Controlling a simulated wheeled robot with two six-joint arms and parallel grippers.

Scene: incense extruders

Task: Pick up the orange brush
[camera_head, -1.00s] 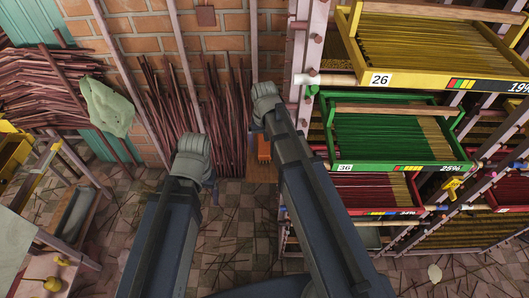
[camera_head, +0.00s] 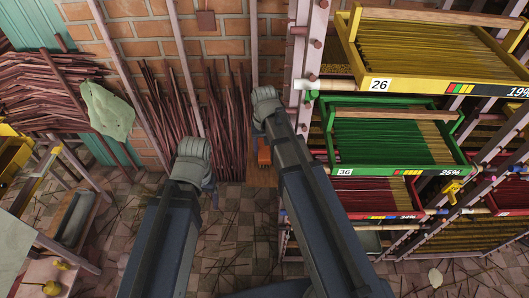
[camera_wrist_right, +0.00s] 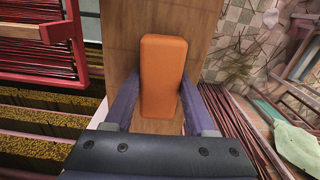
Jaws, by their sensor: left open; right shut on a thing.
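The orange brush (camera_wrist_right: 162,70) is a plain block with rounded edges, seen close up in the right wrist view. It lies in front of a brown wooden board (camera_wrist_right: 191,20). My right gripper (camera_wrist_right: 161,104) is shut on the brush, one purple-blue finger on each side. In the head view the brush (camera_head: 264,152) shows small beside my right arm, which partly covers it. My left gripper (camera_head: 212,192) is open, left of the brush and apart from it. Its fingers are mostly hidden behind my left wrist.
A rack with a green tray (camera_head: 395,137), a yellow tray (camera_head: 440,84) and a red tray (camera_head: 376,192) stands close on the right. Thin sticks (camera_head: 172,113) lean on the brick wall (camera_head: 227,46). The tiled floor (camera_head: 238,235) between my arms holds scattered sticks.

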